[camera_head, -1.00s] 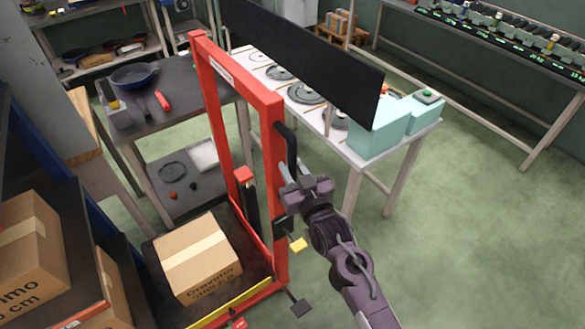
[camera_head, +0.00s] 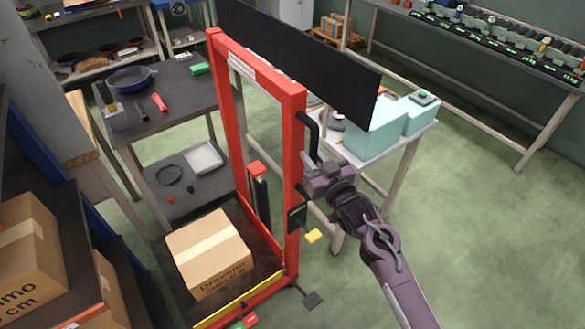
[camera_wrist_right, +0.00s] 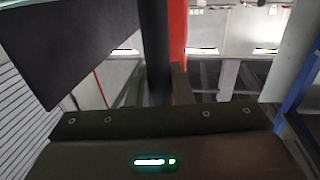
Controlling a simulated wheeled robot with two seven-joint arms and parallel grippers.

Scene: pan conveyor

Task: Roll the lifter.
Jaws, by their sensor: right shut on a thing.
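The red lifter (camera_head: 296,150) stands upright in the middle of the head view. A cardboard box (camera_head: 208,255) rests on its dark platform. A black handle (camera_head: 310,135) is fixed to the near right post. My right gripper (camera_head: 312,172) is at this handle and shut on it. In the right wrist view the dark handle bar (camera_wrist_right: 155,50) runs down to the gripper, with the red post (camera_wrist_right: 178,35) behind it; the fingertips are hidden. My left gripper is not in view.
A grey workbench (camera_head: 185,105) with a blue pan (camera_head: 131,78) stands behind the lifter at left. A white table (camera_head: 405,135) with turquoise boxes is close behind the lifter at right. Shelving with boxes (camera_head: 30,250) is at left. Green floor (camera_head: 480,230) at right is clear.

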